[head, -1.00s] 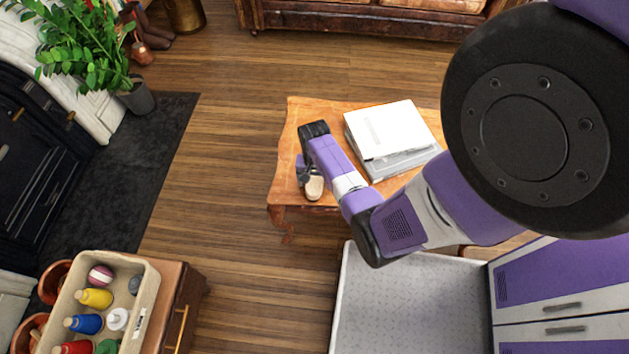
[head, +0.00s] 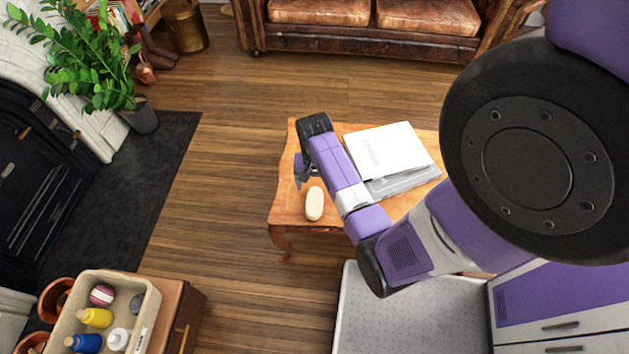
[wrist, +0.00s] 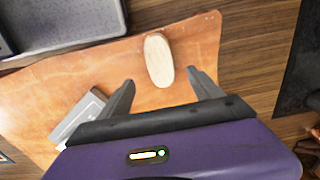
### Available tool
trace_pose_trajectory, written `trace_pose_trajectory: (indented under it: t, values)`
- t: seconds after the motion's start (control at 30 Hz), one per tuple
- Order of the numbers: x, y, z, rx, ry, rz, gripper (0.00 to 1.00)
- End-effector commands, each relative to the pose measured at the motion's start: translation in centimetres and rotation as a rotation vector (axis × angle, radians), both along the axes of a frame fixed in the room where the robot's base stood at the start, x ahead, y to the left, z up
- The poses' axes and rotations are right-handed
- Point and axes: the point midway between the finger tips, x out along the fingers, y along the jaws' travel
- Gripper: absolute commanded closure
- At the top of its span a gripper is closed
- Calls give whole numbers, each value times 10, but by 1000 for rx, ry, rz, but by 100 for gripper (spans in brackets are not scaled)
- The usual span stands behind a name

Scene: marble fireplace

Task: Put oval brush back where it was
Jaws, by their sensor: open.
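The oval brush (head: 314,203) is pale and lies on the wooden coffee table (head: 288,205) near its front left corner. It also shows in the wrist view (wrist: 158,60), lying flat on the table top close to its edge. My gripper (head: 304,178) is above the table, just behind the brush in the head view. In the wrist view its two fingers (wrist: 163,88) are spread apart with nothing held between them.
Books or boxes (head: 390,158) are stacked on the table to the right of my gripper. A beige bin (head: 152,300) with several bottles and balls stands on a cabinet at lower left. A leather sofa (head: 375,30) is at the back. Open floor lies left of the table.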

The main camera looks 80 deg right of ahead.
Motion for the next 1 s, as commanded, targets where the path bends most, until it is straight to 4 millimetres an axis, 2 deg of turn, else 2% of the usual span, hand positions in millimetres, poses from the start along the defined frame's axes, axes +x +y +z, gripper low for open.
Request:
trace_pose_trajectory:
  t: [0.17,0.27,0.43,0.57,0.67,0.77,0.87,1.0]
  values:
    - [0,6,5,-15,-5,22,26]
    - [2,23,-4,-63,-27,91,26]
    - [6,73,-16,-221,-119,310,26]
    - [7,114,-7,-350,-216,495,26]
    - [5,146,11,-442,-300,632,26]
    - [1,179,36,-529,-393,763,26]
    - [-6,211,71,-612,-495,886,26]
    - [-19,252,131,-723,-652,1038,26]
